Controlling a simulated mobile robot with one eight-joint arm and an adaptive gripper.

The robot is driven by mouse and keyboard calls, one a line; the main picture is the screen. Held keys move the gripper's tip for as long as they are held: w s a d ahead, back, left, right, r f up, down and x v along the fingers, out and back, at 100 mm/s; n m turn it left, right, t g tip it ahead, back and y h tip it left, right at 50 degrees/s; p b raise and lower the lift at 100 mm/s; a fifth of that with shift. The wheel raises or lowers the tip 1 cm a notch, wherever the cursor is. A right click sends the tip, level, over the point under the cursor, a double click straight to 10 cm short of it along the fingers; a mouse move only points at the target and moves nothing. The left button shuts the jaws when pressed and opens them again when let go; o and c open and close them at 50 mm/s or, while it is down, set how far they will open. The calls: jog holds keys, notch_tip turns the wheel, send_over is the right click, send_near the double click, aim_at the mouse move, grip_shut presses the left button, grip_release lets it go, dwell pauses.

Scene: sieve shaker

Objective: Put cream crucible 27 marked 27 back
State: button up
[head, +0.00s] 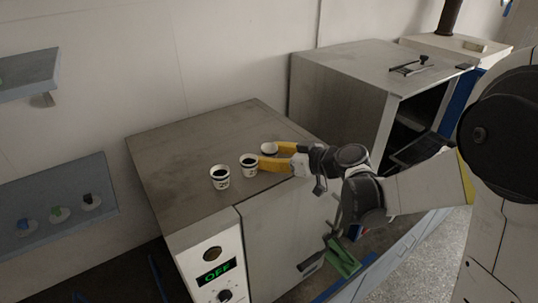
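Three small cream crucibles with dark markings are in a row on top of a grey oven. The left crucible (220,177) stands clear of my gripper. The middle crucible (248,165) is close beside the tip of my gripper's nearer yellow finger. The rear right crucible (268,148) is at the fingertips, partly hidden by them. My gripper (269,155) reaches in from the right, its two yellow fingers visibly apart. I cannot tell whether they grip the rear right crucible. The numbers on the crucibles are too small to read.
The grey oven (175,145) has an "OFF" display (217,271) on its front. A second grey cabinet (345,70) with an open front stands at right, near my arm. Wall shelves (62,190) are at left. The oven top's left half is clear.

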jog(key=shift+r, duration=0.2)
jog(key=shift+s+d+r, duration=0.1)
jog(key=shift+s+d, duration=0.05)
jog(key=shift+d, duration=0.05)
jog(key=b+v, duration=0.1)
jog(key=v, duration=1)
jog(key=shift+s+d, duration=0.2)
jog(key=shift+s, duration=0.1)
jog(key=shift+s+a, duration=0.1)
jog(key=shift+s, duration=0.15)
jog(key=s+d+f+m+h, duration=0.1)
jog(key=s+d+m+h, duration=0.2)
jog(key=s, duration=0.3)
jog(key=s+d+f+m+g+h, duration=0.1)
jog(key=s+d+f+m+h, duration=0.1)
jog(key=s, duration=0.5)
jog(key=s+d+f+m+h, duration=0.2)
jog(key=s+d+m+h, duration=0.2)
jog(key=s+m+h, duration=0.1)
jog(key=shift+s+d+g+h, duration=0.3)
jog(key=shift+s+g+h, duration=0.1)
jog(key=shift+s, duration=0.3)
jog(key=shift+w, duration=0.1)
